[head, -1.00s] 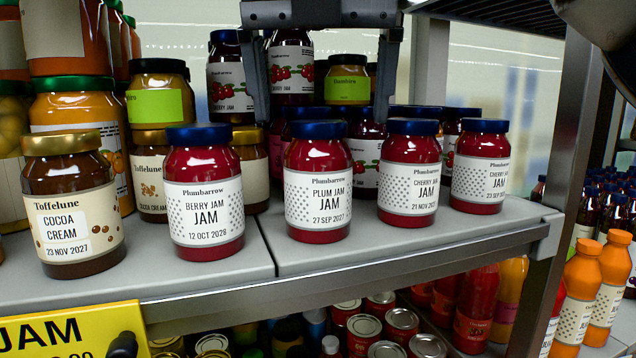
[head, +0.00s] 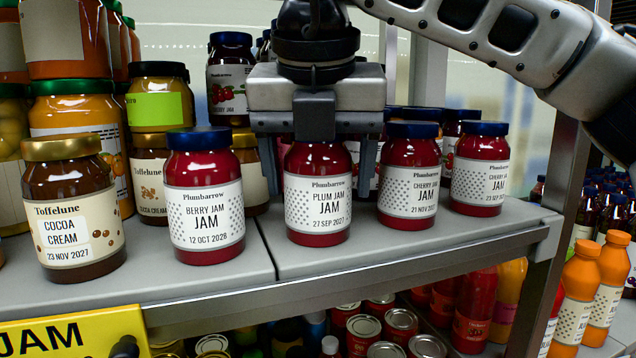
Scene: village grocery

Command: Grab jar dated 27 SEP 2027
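The plum jam jar (head: 318,222) stands upright at the shelf's front, with a red body and a white label reading 27 SEP 2027. My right gripper (head: 320,190) is above it, pointing down and open. One finger hangs on each side of the jar, slightly behind its front face, with a visible gap on both sides. The gripper body hides the jar's lid. My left gripper is not in view.
A berry jam jar (head: 204,210) stands left of it, and a cherry jam jar (head: 409,190) close on the right. Another cherry jar (head: 480,180) is farther right. More jars stand behind. A cocoa cream jar (head: 70,215) is at left. The shelf front (head: 330,262) is bare.

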